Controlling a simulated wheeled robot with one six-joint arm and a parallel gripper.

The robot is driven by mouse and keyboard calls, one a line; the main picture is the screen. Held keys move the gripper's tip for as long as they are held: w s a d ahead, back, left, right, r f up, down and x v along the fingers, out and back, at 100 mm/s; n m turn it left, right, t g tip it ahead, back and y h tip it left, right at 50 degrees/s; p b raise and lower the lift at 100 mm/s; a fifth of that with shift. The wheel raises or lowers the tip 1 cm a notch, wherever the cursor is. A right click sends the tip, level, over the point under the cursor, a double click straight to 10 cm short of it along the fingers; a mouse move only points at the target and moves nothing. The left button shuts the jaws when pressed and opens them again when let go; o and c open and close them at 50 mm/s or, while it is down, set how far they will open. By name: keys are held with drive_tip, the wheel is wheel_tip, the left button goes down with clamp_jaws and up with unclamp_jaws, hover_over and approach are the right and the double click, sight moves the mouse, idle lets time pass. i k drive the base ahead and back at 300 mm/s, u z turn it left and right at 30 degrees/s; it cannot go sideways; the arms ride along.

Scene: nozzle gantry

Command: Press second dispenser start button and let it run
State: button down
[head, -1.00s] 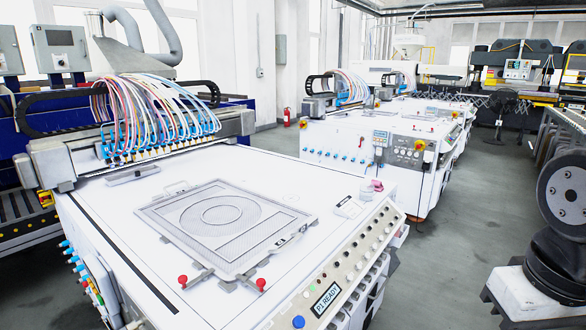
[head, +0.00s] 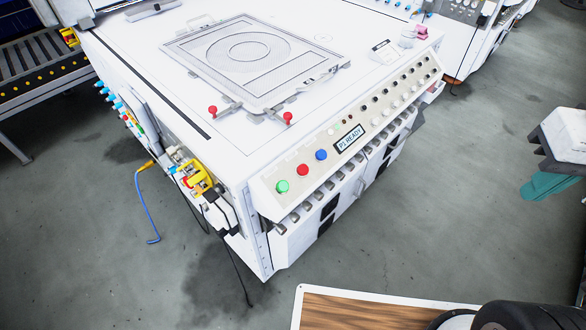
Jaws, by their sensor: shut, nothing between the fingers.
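The near white dispenser machine (head: 235,165) fills the upper middle of the head view. Its slanted front panel (head: 262,196) carries a green button (head: 282,186), a red button (head: 303,170) and a blue button (head: 321,155). A small display (head: 350,137) beside them seems to read "P1 READY". The button labels are too small to read. Part of another white machine (head: 462,42) shows at the top right. I cannot tell from any marking which is the second dispenser. My gripper is not in view.
A flat metal frame (head: 172,48) with two red-knobbed clamps lies on the near machine's top. A blue cable (head: 145,205) lies on the floor at left. A wood-topped panel (head: 350,312) is at the bottom. Grey floor (head: 450,210) is open in front of the machine.

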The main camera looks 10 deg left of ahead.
sight(282, 186)
drive_tip(key=z, duration=2.25)
drive_tip(key=k, duration=1.95)
drive_tip(key=u, duration=2.2)
